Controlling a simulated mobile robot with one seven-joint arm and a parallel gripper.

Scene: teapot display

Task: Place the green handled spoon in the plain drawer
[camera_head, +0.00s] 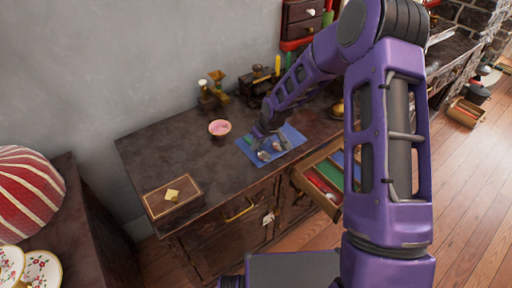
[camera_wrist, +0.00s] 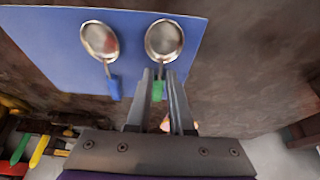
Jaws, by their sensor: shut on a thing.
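The green handled spoon (camera_wrist: 164,42) lies with its metal bowl on the blue mat (camera_wrist: 45,40) in the wrist view, its green handle pointing towards me. My gripper (camera_wrist: 160,78) is shut on the green handle, one finger on each side. A second spoon with a blue handle (camera_wrist: 101,42) lies beside it on the left, untouched. In the head view my gripper (camera_head: 260,132) is low over the blue mat (camera_head: 289,133) on the dark cabinet top. An open drawer (camera_head: 318,198) sticks out of the cabinet front to the right; I cannot tell whether it is the plain one.
The open drawer holds red and green things; colored handles (camera_wrist: 39,150) also show at the wrist view's lower left. A pink bowl (camera_head: 219,128) and a brown box (camera_head: 172,197) stand on the cabinet top. A yellow handle (camera_head: 240,211) is on the closed front. Bare top lies between them.

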